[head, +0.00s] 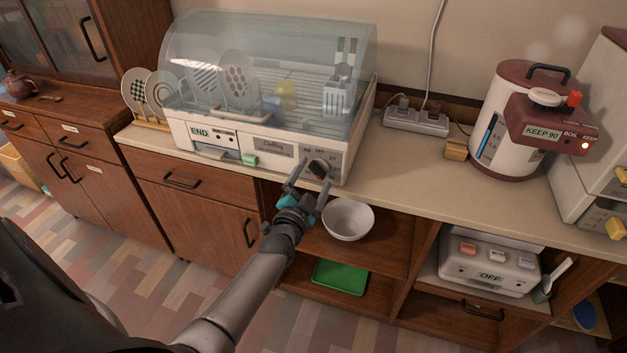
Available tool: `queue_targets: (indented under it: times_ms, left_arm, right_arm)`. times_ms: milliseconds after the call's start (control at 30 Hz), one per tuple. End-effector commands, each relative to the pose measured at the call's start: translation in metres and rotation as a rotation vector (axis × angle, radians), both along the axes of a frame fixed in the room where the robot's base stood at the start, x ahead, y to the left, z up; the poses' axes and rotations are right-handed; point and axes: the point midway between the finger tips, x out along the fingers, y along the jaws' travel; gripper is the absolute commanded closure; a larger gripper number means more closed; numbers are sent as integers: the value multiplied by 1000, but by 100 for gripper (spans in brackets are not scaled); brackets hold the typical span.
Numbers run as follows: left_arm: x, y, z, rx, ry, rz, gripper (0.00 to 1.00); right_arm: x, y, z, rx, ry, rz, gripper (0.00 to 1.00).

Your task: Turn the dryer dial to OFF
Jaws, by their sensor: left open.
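The dish dryer (190,137) stands on the counter with its clear domed lid (205,40) down over plates, cups and a cutlery holder. Its dark round dial (319,168) is at the right end of the front panel. Which mark the dial points to is too small to read. I cannot tell whether the fingers touch the dial. My right gripper is not in view.
A power strip (415,121) and a red-and-white water boiler (500,140) stand to the right on the counter. A white bowl (348,219) sits on the open shelf below the dryer, close to my left arm. A small plate rack is left of the dryer. The counter front between dryer and boiler is clear.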

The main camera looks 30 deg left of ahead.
Motion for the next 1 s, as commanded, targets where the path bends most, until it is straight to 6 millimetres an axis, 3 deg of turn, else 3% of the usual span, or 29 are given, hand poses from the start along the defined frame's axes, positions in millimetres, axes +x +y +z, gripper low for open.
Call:
queue_targets:
  times_ms: [333,1000]
  left_arm:
    - [3,1,0,0,1,-1,9]
    - [2,1,0,0,0,0,84]
  right_arm:
    - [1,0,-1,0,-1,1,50]
    - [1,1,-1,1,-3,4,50]
